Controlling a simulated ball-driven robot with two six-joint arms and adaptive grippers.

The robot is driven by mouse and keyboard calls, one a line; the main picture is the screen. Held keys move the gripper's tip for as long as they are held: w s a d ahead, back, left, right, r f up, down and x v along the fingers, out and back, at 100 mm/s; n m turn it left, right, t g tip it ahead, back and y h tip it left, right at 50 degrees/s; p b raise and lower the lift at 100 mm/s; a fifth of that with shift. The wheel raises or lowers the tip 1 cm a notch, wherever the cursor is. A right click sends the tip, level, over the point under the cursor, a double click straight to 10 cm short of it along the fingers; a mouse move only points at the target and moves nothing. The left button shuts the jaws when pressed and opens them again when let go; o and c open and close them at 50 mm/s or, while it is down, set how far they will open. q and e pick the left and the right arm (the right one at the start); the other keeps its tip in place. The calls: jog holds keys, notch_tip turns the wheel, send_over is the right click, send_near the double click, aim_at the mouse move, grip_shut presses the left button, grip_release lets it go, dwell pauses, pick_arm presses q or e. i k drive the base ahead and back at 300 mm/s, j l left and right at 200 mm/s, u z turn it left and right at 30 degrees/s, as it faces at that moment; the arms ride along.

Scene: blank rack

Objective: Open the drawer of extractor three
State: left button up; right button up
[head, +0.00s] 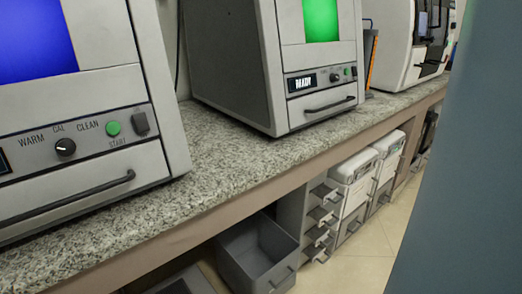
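Two grey machines with front drawers stand on the granite bench. The near one (90,120) at left has a blue window, a knob marked WARM, CAL, CLEAN and a green START button. Its drawer (70,195) has a dark bar handle and looks shut. The second one (285,60) has a green window and a display reading READY. Its drawer (325,104) also looks shut. No number is legible, so I cannot tell which is extractor three. Neither gripper is in view.
The granite bench (225,155) runs from lower left to upper right. Below it are an open grey bin (258,255), small drawers (322,215) and white-topped units (352,175). A white machine (400,45) stands farther back. A large blue-grey surface (465,170) blocks the right side.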

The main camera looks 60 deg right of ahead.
aim_at(351, 223)
jog(key=k+l+z, duration=0.15)
jog(key=l+z, duration=0.6)
jog(key=z, duration=0.2)
jog(key=l+z, duration=0.45)
jog(key=l, duration=0.5)
jog(key=i+l+z, duration=0.15)
jog(key=l, duration=0.85)
jog(key=i+l+z, duration=0.1)
jog(key=l, duration=0.4)
jog(key=i+j+u, duration=0.15)
jog(key=i, duration=0.25)
jog(key=i+u, duration=0.15)
jog(key=i, duration=0.25)
